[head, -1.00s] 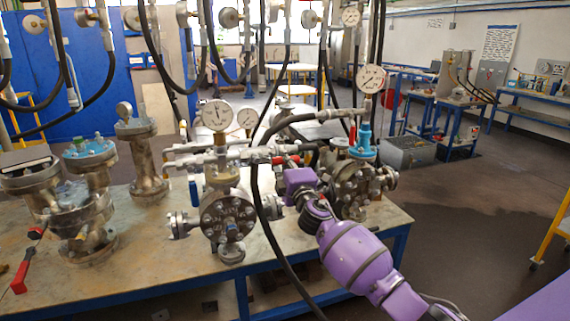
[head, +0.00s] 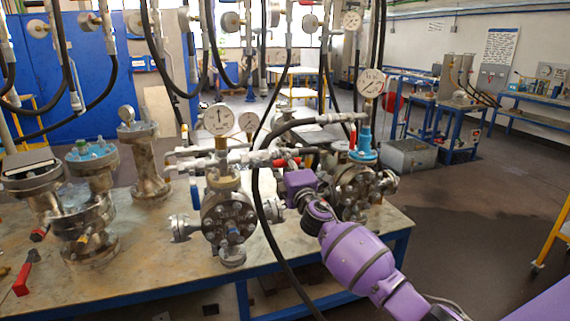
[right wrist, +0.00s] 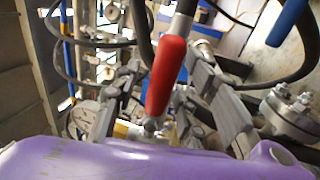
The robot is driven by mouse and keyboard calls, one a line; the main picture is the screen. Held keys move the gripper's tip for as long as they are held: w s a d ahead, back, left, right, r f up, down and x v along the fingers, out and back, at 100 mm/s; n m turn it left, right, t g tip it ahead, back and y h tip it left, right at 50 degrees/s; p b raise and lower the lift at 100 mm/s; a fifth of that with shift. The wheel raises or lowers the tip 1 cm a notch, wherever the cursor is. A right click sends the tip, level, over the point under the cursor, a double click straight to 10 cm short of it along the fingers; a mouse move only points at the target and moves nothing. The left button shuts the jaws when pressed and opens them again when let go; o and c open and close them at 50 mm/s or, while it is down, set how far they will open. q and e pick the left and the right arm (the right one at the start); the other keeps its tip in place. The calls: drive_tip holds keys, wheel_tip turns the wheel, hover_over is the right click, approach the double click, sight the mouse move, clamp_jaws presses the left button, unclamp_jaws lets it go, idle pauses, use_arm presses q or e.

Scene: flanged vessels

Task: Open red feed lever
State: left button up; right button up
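A red lever handle (right wrist: 166,75) stands between the two fingers of my right gripper (right wrist: 165,68) in the right wrist view. The fingers are spread on both sides of it, with gaps showing. In the head view my right gripper's purple body (head: 300,187) is at the valve assembly between the two flanged vessels. Its fingers are mostly hidden there. A bit of red (head: 291,163) shows just above it on the piping; I cannot tell surely whether it is the same handle. My left gripper is in neither current view.
A flanged vessel with a gauge (head: 218,119) stands left of the gripper; another with a blue top (head: 362,154) stands close on its right. Black hoses hang in front. A loose-looking red lever (head: 27,272) is at the table's left. A blue handle (right wrist: 288,22) is near the fingers.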

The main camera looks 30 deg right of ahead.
drive_tip(key=shift+s+f, duration=0.1)
drive_tip(key=shift+s, duration=0.05)
drive_tip(key=v, duration=1.1)
drive_tip(key=shift+s, duration=0.35)
idle(0.6)
